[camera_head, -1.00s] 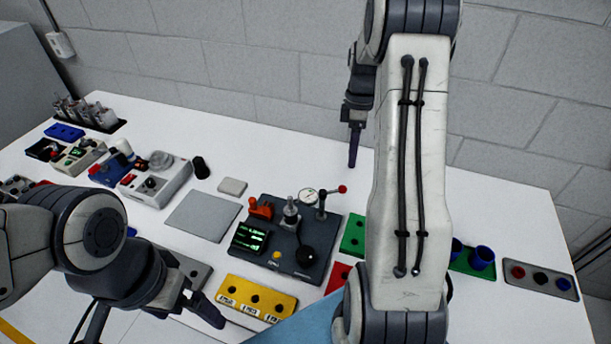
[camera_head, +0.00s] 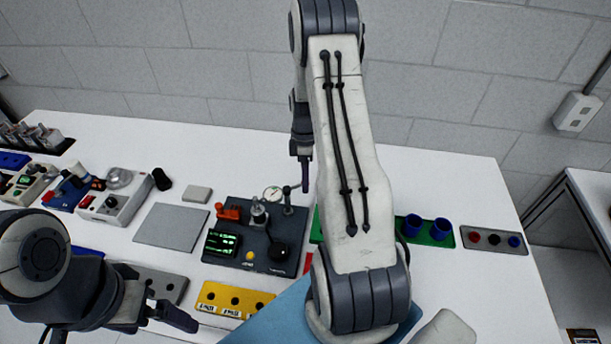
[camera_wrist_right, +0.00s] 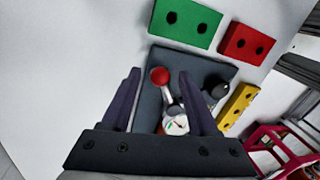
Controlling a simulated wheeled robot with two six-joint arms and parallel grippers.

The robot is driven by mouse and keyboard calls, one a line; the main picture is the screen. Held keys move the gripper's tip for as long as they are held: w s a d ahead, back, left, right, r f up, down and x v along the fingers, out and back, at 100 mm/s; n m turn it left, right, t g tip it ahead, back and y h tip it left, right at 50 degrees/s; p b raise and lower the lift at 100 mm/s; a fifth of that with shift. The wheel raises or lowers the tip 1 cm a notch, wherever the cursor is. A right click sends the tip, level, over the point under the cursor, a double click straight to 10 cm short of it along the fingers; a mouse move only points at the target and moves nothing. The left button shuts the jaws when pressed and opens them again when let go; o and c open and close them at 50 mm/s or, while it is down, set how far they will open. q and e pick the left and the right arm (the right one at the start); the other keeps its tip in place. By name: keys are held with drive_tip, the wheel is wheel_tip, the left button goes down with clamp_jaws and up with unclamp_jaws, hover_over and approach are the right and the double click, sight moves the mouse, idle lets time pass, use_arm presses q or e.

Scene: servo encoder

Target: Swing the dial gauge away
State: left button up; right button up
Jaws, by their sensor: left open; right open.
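The dial gauge (camera_head: 272,193) is a small white round dial on the dark test station (camera_head: 225,262), with a post and lever beside it. In the right wrist view the dial gauge (camera_wrist_right: 176,125) and its red-knobbed lever (camera_wrist_right: 160,76) lie between my open fingers, seen from above. My right gripper (camera_head: 304,188) is above the station by the lever, open and empty; it also shows in the right wrist view (camera_wrist_right: 158,95). Whether it touches the lever I cannot tell. My left gripper (camera_head: 172,308) is open at the lower left, near the yellow block and away from the gauge.
A yellow block (camera_head: 209,291) with holes lies in front of the station. A grey plate (camera_head: 170,228) lies left of it. A green tray with blue cups (camera_head: 440,229) and a grey button panel (camera_head: 492,239) lie to the right.

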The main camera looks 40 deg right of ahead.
drive_tip(key=shift+c, duration=0.2)
clamp_jaws()
drive_tip(key=shift+w+r, duration=0.1)
idle(1.0)
